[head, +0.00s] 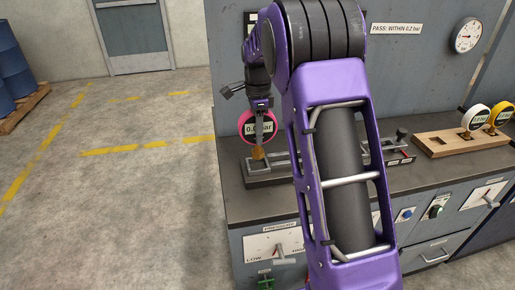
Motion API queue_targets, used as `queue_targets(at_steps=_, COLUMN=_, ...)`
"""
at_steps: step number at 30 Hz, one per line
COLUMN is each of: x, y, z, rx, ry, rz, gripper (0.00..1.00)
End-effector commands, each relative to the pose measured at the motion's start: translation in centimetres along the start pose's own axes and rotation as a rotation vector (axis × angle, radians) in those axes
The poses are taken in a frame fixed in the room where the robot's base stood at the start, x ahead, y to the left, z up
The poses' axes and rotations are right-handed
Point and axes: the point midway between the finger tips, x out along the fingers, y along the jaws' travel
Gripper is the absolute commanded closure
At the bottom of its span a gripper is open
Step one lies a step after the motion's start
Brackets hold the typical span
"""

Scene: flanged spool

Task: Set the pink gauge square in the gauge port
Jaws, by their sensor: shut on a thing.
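The pink gauge (242,119) has a round white face reading in bar and a pink rim. My gripper (263,117) is shut on it, and one finger crosses in front of the face. The gauge looks roughly upright, above the left part of a dark test fixture (265,181) on the bench. A small brass-coloured piece (257,153) shows just under the gauge. I cannot tell whether it is the gauge's stem or the gauge port, or whether they touch. My arm hides the middle of the fixture.
A wooden rack (437,146) on the bench at right holds a white gauge (478,114) and a yellow gauge (502,112). A dial (467,36) hangs on the back panel. The bench front has a lever panel (272,246). Open floor lies left.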

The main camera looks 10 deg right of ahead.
Motion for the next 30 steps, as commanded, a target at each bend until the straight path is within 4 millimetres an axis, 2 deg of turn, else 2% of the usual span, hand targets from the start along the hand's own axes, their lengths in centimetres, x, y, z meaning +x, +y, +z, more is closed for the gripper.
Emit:
queue_targets(at_steps=6, x=3.6, y=0.1, z=0.0, rx=-0.001, ry=0.000, rz=0.003, gripper=1.00)
queue_targets(at_steps=9, x=4.5, y=0.0, z=0.0, rx=-0.001, ry=0.000, rz=0.002, gripper=1.00)
queue_targets(at_steps=21, x=5.1, y=0.0, z=0.0, rx=-0.001, ry=0.000, rz=0.000, gripper=1.00)
queue_targets(at_steps=22, x=5.1, y=0.0, z=0.0, rx=-0.001, ry=0.000, rz=0.001, gripper=0.61)
queue_targets(at_steps=27, x=5.1, y=0.0, z=0.0, rx=-0.001, ry=0.000, rz=0.001, gripper=0.33)
queue_targets(at_steps=30, x=5.1, y=0.0, z=0.0, rx=-0.001, ry=0.000, rz=0.001, gripper=0.33)
